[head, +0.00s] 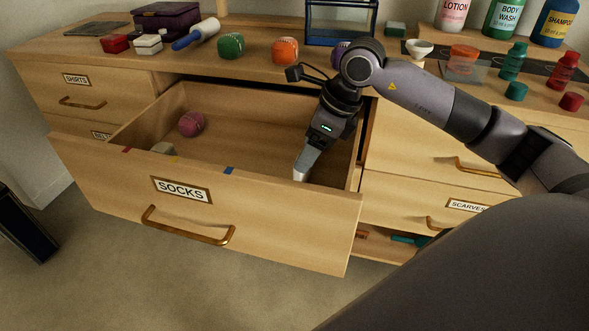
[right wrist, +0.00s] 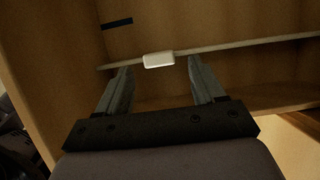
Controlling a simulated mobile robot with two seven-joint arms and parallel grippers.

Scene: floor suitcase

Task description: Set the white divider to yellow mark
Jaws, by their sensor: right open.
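The drawer labelled SOCKS (head: 150,205) is pulled out. Its front edge carries a red mark (head: 127,150), a yellow mark (head: 174,158) and a blue mark (head: 229,170). My right gripper (head: 300,174) points down into the right part of the drawer, to the right of the blue mark. In the right wrist view, a thin pale edge, seemingly the divider, crosses the picture with a white tab (right wrist: 158,60) on it. The open fingers (right wrist: 158,78) are on either side of the tab, apart from it. In the head view the arm and gripper hide most of the divider. My left gripper is not in view.
A pink ball (head: 191,124) and a beige item (head: 162,148) lie in the drawer's left part. The dresser top (head: 258,65) holds green and orange rolls, boxes and bottles. A dark mark (right wrist: 117,23) shows beyond the tab in the wrist view.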

